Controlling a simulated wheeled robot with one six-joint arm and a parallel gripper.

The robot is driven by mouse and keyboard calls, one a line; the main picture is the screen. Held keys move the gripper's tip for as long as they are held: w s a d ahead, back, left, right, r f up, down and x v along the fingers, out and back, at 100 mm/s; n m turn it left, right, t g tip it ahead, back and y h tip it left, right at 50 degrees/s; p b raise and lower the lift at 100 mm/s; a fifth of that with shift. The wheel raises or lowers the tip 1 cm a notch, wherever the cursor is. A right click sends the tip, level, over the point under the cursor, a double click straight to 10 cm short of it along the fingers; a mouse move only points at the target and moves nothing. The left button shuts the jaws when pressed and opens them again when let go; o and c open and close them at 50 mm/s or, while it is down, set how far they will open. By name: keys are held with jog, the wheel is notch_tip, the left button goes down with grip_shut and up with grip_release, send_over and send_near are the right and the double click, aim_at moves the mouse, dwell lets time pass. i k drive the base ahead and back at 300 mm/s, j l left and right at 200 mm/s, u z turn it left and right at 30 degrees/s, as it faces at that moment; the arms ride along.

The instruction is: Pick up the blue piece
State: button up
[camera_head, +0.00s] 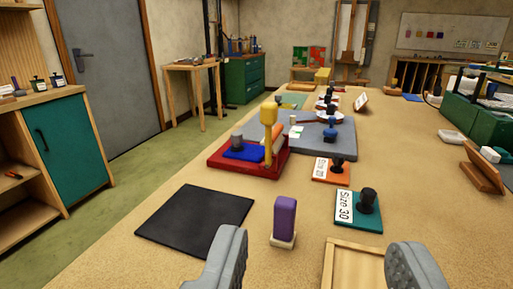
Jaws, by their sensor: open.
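A flat blue piece (246,153) with a grey knob (237,138) on it lies in the red tray (222,165), near the middle of the view. A smaller blue knob-shaped object (330,130) stands on the grey board behind; I cannot tell if it is part of a piece. My gripper (318,245) is open, with its two grey fingers wide apart at the bottom edge. No piece shows between the fingertips. The blue piece is well ahead of the gripper and to the left.
A tall yellow post (269,130) stands at the red tray, beside the blue piece. A purple block (285,218) stands upright just ahead of the gripper. A black mat (196,218) lies empty at left. A teal "Size 30" card (358,223) with a black knob is at right.

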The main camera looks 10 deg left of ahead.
aim_at(239, 150)
jog(key=k+j+z, duration=0.1)
jog(key=j, duration=0.25)
jog(key=k+j, duration=0.35)
jog(key=j+z, duration=0.25)
jog(key=j, duration=0.4)
jog(key=j+z, duration=0.3)
jog(key=j, duration=0.35)
jog(key=k+j+z, duration=0.25)
jog(key=j, duration=0.35)
jog(key=i+j+z, duration=0.25)
jog(key=i+j, duration=0.15)
jog(key=j, duration=0.2)
jog(key=i+j+z, duration=0.15)
jog(key=j, duration=0.15)
jog(key=i+j+z, duration=0.1)
jog(key=j, duration=0.25)
jog(key=i+j+z, duration=0.15)
jog(key=i+j, duration=0.3)
jog(key=j, duration=0.15)
